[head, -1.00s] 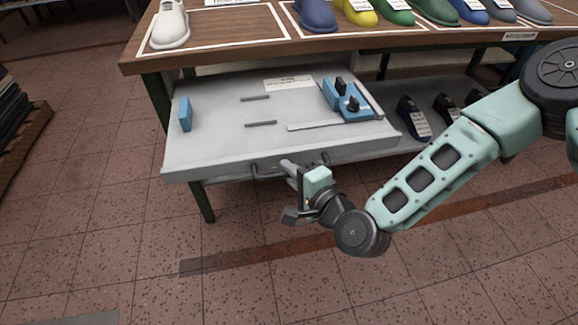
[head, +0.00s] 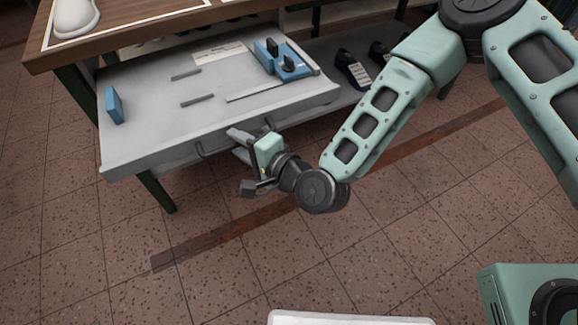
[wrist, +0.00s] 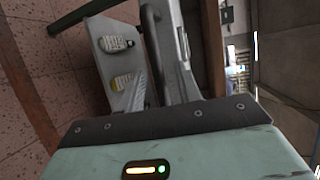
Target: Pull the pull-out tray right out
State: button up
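The pull-out tray (head: 150,140) is a light grey shallow tray out in front of the table, below its wooden top. Its dark bar handle (head: 214,151) is on the front face and also shows in the wrist view (wrist: 153,55). My gripper (head: 240,145) is at the middle of the handle, with one finger above the bar and one below. It appears shut on the handle, though the contact itself is partly hidden.
The tray holds a blue block (head: 114,105), a blue fixture (head: 283,60), dark strips and a paper label (head: 219,52). A shelf with tagged dark shoe lasts (head: 352,68) is below the table (head: 150,32). Tiled floor in front is open.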

jog(key=p+v, duration=0.6)
jog(key=v, duration=1)
